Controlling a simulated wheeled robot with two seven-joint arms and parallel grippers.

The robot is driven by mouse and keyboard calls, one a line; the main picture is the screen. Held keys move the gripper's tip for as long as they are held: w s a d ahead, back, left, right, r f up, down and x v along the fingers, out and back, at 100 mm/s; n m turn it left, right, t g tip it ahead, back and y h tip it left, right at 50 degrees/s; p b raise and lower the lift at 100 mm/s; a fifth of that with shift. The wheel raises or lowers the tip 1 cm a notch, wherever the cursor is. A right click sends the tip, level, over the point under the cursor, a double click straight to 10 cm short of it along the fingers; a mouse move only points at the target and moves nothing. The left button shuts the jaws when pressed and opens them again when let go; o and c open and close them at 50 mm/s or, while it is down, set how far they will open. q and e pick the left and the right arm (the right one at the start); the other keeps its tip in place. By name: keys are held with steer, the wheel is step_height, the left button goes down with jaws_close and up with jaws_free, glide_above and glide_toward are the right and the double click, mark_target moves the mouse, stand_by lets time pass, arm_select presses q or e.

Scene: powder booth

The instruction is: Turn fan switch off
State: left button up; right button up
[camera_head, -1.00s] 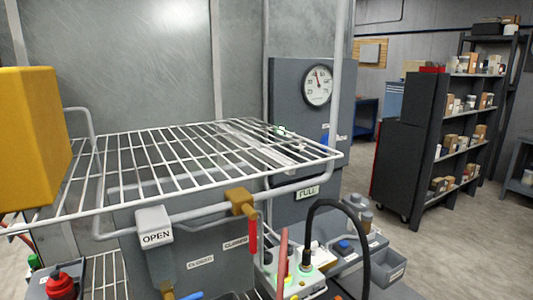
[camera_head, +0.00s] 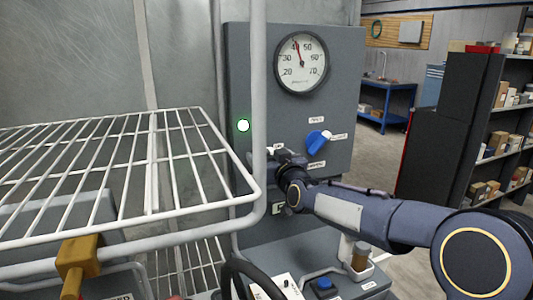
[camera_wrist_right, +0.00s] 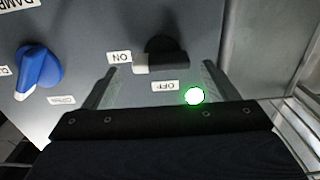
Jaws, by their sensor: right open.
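In the right wrist view a black rotary switch (camera_wrist_right: 172,47) with a white pointer end sits on a grey panel (camera_wrist_right: 92,28). Its white end lies beside the ON label (camera_wrist_right: 119,57); the OFF label (camera_wrist_right: 165,86) is on another side. My right gripper (camera_wrist_right: 158,72) is open, one finger to each side of the switch, apart from it. A green lamp (camera_wrist_right: 195,96) is lit; it also shows in the head view (camera_head: 243,126). In the head view my right gripper (camera_head: 277,156) is at the panel and mostly hides the switch. My left gripper is not in view.
A blue knob (camera_head: 318,141) and a round gauge (camera_head: 301,63) are on the same panel. A white wire rack (camera_head: 120,165) and its post (camera_head: 259,90) stand left of my right gripper. A yellow-brown valve (camera_head: 78,256) is at the lower left.

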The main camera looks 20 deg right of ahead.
steer(key=shift+w+a+r, duration=0.1)
steer(key=shift+w, duration=1)
steer(key=c, duration=1)
